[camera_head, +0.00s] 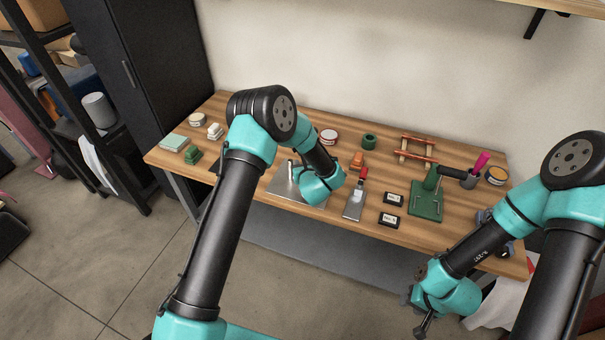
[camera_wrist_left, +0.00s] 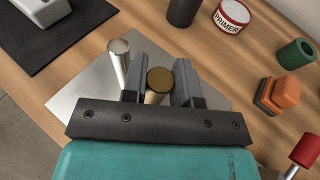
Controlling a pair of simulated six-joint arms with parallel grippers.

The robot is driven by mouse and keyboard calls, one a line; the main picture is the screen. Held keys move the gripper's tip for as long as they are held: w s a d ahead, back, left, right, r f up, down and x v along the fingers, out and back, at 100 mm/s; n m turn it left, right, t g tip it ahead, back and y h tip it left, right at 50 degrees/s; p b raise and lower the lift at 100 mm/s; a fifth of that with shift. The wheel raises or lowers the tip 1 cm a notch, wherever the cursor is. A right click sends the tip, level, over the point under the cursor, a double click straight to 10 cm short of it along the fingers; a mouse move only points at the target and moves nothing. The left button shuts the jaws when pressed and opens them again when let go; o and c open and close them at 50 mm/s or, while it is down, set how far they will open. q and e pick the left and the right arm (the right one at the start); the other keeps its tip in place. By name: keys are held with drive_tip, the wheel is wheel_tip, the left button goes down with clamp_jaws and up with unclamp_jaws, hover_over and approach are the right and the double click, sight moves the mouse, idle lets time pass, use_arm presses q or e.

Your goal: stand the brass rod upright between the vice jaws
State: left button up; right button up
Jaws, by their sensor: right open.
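The brass rod (camera_wrist_left: 159,80) stands upright on a grey metal plate (camera_wrist_left: 82,90), its darker round top showing in the left wrist view. My left gripper (camera_wrist_left: 158,84) has one finger on each side of it; I cannot tell whether both fingers touch it. A silver cylinder (camera_wrist_left: 119,62) stands just outside the left finger. In the head view the plate (camera_head: 282,187) is partly covered by my left arm. My right gripper (camera_head: 424,325) is open, off the table's front edge.
A red-handled tool (camera_head: 355,200) and two small labelled blocks (camera_head: 391,220) lie between plate and green fixture. An orange block (camera_wrist_left: 277,96), green ring (camera_wrist_left: 297,54) and primer tin (camera_wrist_left: 231,16) are close by. A red-brown rack (camera_head: 417,149) stands at the back.

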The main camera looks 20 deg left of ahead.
use_arm(q)
clamp_jaws()
drive_tip(key=shift+r, duration=0.1)
drive_tip(key=shift+r, duration=0.45)
drive_tip(key=r, duration=0.2)
drive_tip(key=shift+s+d+r, duration=0.2)
drive_tip(key=shift+s+r, duration=0.1)
drive_tip(key=shift+s, duration=0.1)
drive_tip(key=s+d+r, duration=0.1)
drive_tip(key=s+d, duration=0.3)
drive_tip(key=s, duration=1)
drive_tip(key=shift+s+r, duration=0.2)
drive_tip(key=shift+s, duration=0.1)
